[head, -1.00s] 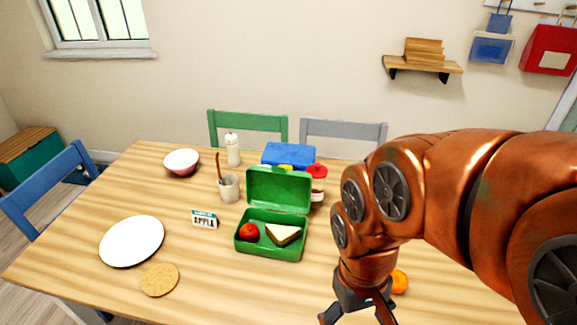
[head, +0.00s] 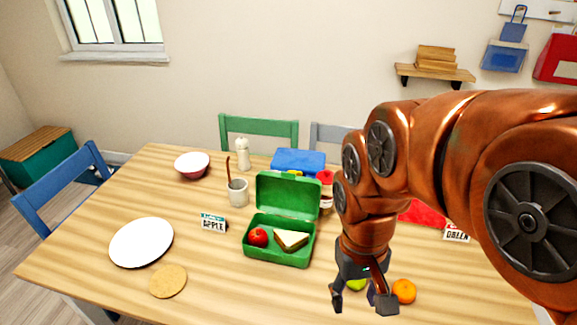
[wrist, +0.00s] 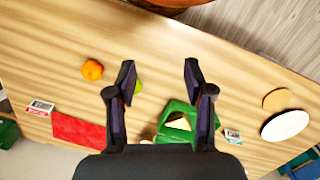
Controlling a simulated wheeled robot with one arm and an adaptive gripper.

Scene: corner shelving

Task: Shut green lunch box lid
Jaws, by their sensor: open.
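The green lunch box (head: 279,256) stands open on the table, its lid (head: 288,196) raised upright at the back. A red apple (head: 258,237) and a sandwich (head: 291,239) lie inside it. My gripper (head: 362,301) is open and empty, pointing down to the right of the box, apart from it. In the wrist view my gripper's fingers (wrist: 157,78) are spread, and the green lunch box (wrist: 175,108) shows beyond them, partly hidden by a finger. The sandwich also shows in the wrist view (wrist: 180,123).
A blue box (head: 298,160), a jar and a utensil cup (head: 237,193) stand behind the lunch box. An orange (head: 404,291) and a green fruit lie near my gripper. A name card (head: 213,223), white plate (head: 141,242) and cork coaster (head: 167,282) lie left. The front table is clear.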

